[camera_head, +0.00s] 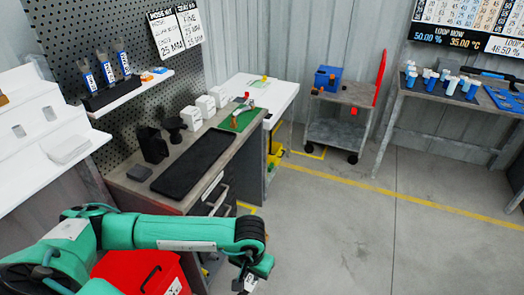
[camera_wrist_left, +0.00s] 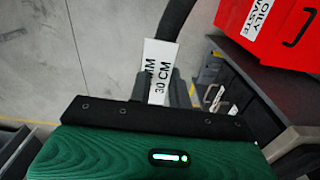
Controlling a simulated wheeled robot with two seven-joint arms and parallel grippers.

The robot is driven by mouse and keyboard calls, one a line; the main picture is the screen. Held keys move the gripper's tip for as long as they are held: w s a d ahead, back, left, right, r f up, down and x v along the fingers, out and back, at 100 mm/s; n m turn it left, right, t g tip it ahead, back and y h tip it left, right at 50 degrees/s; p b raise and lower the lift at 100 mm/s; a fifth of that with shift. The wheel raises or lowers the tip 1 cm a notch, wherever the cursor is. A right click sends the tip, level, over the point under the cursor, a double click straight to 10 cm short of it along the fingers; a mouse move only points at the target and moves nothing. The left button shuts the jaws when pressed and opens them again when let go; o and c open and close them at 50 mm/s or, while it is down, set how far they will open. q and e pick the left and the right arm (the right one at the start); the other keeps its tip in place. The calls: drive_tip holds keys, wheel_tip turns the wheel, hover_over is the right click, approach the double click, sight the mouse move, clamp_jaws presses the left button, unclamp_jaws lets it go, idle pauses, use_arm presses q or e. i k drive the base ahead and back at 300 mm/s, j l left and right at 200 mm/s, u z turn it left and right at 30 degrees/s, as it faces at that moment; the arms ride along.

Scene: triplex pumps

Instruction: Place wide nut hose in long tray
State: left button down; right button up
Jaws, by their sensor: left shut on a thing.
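The long tray (camera_head: 197,160) is black and lies on the workbench in the head view, with nothing visible in it. A black hose (camera_wrist_left: 177,18) with a white tag (camera_wrist_left: 159,70) reading "30 CM" is in the left wrist view. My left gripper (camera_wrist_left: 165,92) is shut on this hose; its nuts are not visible. In the head view my left gripper (camera_head: 246,284) is low, in front of the bench and below the tray's level, at the bottom edge. My right gripper is not in view.
A red oily-waste bin (camera_head: 140,272) stands beneath my left arm; it also shows in the wrist view (camera_wrist_left: 272,30). White boxes (camera_head: 205,106) and dark holders (camera_head: 152,145) stand behind the tray. A cart (camera_head: 338,130) stands farther back. The floor at right is clear.

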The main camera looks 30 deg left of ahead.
sight(201, 162)
drive_tip(key=i+l, duration=0.1)
drive_tip(key=i, duration=0.95)
drive_tip(key=i+u, duration=0.25)
drive_tip(key=u, duration=0.15)
drive_tip(key=i+l+u, duration=0.2)
drive_tip(key=u, duration=0.15)
drive_tip(key=i+l+u, duration=0.2)
drive_tip(key=u, duration=0.2)
drive_tip(key=i+l+u, duration=0.15)
drive_tip(key=u, duration=0.2)
drive_tip(key=l, duration=0.1)
